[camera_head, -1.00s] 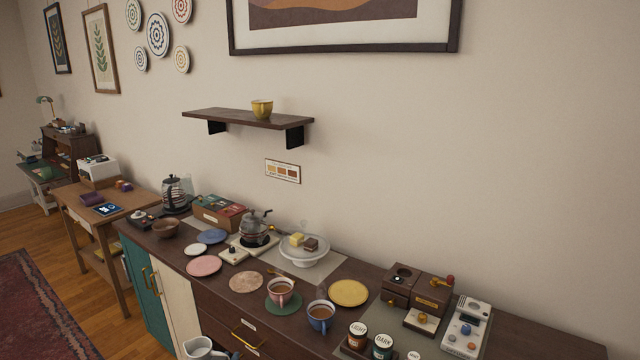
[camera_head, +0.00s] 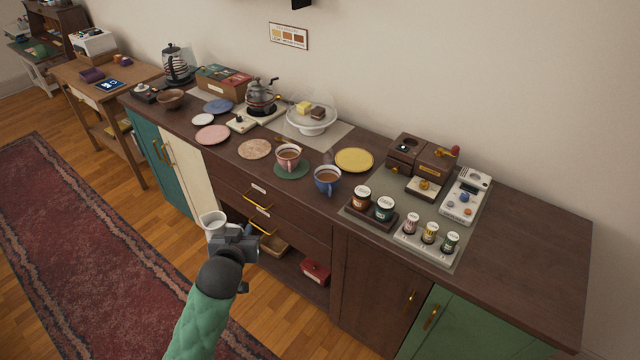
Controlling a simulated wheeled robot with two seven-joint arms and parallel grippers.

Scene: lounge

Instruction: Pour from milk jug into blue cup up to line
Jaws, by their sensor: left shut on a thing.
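The blue cup (camera_head: 327,180) stands upright on the dark wooden counter and holds a brown drink; I cannot make out a line in it. A pink cup (camera_head: 288,158) with a brown drink stands on a green coaster to its left. My left gripper (camera_head: 226,236) is shut on the white milk jug (camera_head: 213,224). It holds the jug in front of the counter, to the left of and lower in the picture than the blue cup. The jug looks about upright, and its contents do not show clearly. My right gripper is not in view.
A yellow plate (camera_head: 354,160) lies right of the cups, and a round tan mat (camera_head: 254,149) lies left. Several jars, two of them in a dark holder (camera_head: 370,216), stand to the right. The counter's right end (camera_head: 530,250) is clear.

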